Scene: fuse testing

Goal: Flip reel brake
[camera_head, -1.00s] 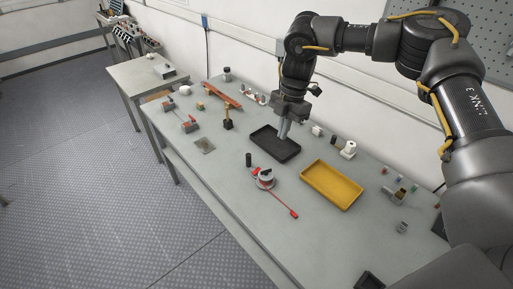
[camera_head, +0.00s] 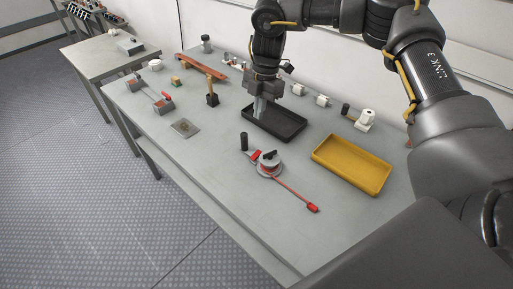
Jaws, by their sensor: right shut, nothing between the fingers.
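The reel (camera_head: 268,162) sits on the workbench near its front edge, a small round grey device with a dark top and a red part on its left side. A long red lever (camera_head: 296,192) runs from it toward the lower right and ends in a thicker red tip. A dark upright cylinder (camera_head: 244,141) stands just behind the reel on the left. My right gripper (camera_head: 259,109) points down at the black tray, behind the reel and apart from it. It is shut and empty. My left gripper is not in view.
The black tray (camera_head: 291,131) lies behind the reel and the yellow tray (camera_head: 328,164) to its right. A flat grey plate (camera_head: 186,128), a dark block with a wooden handle (camera_head: 212,98) and a red-brown ramp (camera_head: 199,66) stand farther left. The bench surface (camera_head: 215,175) left of the reel is clear.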

